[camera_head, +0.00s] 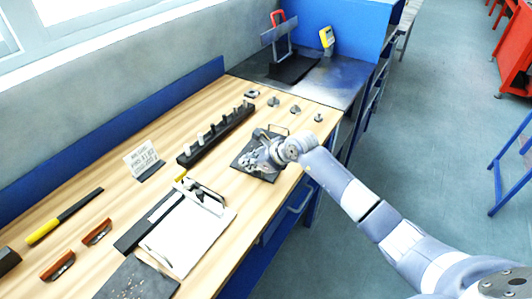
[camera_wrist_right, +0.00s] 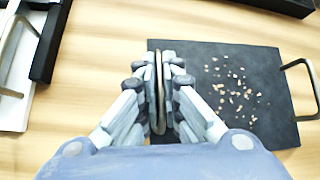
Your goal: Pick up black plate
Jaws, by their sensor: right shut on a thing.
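The black plate (camera_head: 243,160) is a flat dark square near the right edge of the wooden bench. In the right wrist view the black plate (camera_wrist_right: 200,65) has small pale flecks on it and a wire handle (camera_wrist_right: 300,85) at its right side. My right gripper (camera_head: 262,160) is over the plate and hides part of it. In the right wrist view my right gripper (camera_wrist_right: 160,75) is shut on the other wire handle (camera_wrist_right: 160,105) at the plate's left edge. The plate looks flat on or close to the bench. My left gripper is not in view.
A dark worktop (camera_head: 335,85) lies beyond.

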